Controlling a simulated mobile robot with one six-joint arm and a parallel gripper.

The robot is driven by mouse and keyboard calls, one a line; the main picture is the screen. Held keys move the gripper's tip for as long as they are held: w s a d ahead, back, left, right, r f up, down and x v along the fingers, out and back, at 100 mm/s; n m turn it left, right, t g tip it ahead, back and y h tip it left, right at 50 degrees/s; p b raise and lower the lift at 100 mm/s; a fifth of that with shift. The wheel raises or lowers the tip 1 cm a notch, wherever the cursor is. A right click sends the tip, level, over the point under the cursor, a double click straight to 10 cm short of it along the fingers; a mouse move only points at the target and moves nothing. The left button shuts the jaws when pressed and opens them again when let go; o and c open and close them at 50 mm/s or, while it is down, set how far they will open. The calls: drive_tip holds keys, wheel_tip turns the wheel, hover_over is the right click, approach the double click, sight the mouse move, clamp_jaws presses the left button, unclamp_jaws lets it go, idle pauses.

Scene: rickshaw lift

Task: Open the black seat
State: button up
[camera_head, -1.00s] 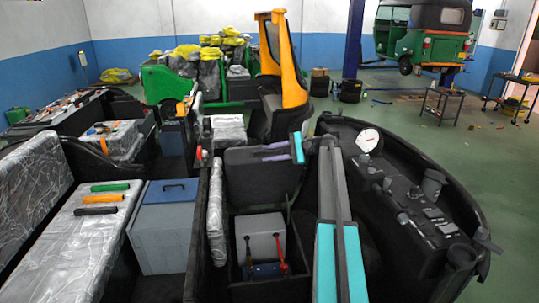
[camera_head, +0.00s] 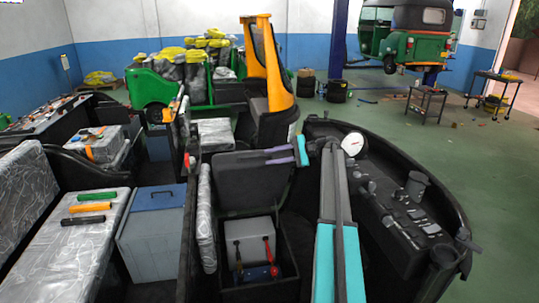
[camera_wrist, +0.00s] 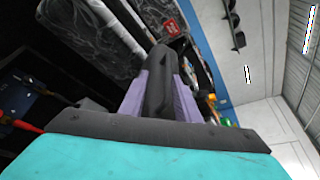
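The black seat (camera_head: 252,180) stands raised, roughly upright, at the back of an open black box in the head view. Inside the box is a grey battery (camera_head: 250,240) with red-handled clamps and a blue part. My gripper (camera_head: 280,155) is at the seat's upper right edge, with purple fingers and a teal body. In the wrist view, its two purple fingers (camera_wrist: 160,95) lie on either side of the seat's dark edge and appear shut on it. The exact contact at the fingertips is partly hidden.
A blue-lidded grey box (camera_head: 153,225) and a wrapped bench (camera_head: 65,250) with coloured-handled tools stand to the left. A green vehicle (camera_head: 150,95) with an orange-framed front is behind.

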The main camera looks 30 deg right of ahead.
drive_tip(key=shift+s+d, duration=0.15)
drive_tip(key=shift+d, duration=0.05)
idle(0.6)
drive_tip(key=s+a+f+n+g+h+b, duration=0.1)
drive_tip(key=s+a+f+n+g, duration=0.2)
drive_tip(key=a+f, duration=1.15)
drive_tip(key=s+a+f+g+h+b, duration=0.1)
drive_tip(key=s+a+f+g+b, duration=0.3)
drive_tip(key=a+f, duration=1.05)
drive_tip(key=s+a+f+n+g+h, duration=0.1)
drive_tip(key=s+a+f+n+g, duration=0.1)
drive_tip(key=s+a+f, duration=0.5)
drive_tip(key=s+a+f+n+g+h, duration=0.1)
drive_tip(key=s+a+f+n, duration=0.15)
drive_tip(key=s+f, duration=0.8)
drive_tip(key=s+a+f+n+g+h+b, duration=0.1)
drive_tip(key=s+f, duration=0.3)
drive_tip(key=s, duration=0.6)
drive_tip(key=s+a+f+n+g+h, duration=0.2)
drive_tip(key=s+f+n+h, duration=0.2)
drive_tip(key=s, duration=0.6)
drive_tip(key=s+a+f+n+g+h+b, duration=0.1)
drive_tip(key=s+a+f+n+g+h, duration=0.1)
drive_tip(key=s+f, duration=0.4)
drive_tip(key=s+n, duration=0.1)
drive_tip(key=s, duration=0.3)
drive_tip(key=shift+a+f+h+b, duration=0.15)
drive_tip(key=shift+a+h+b, duration=0.2)
drive_tip(key=shift+h, duration=0.05)
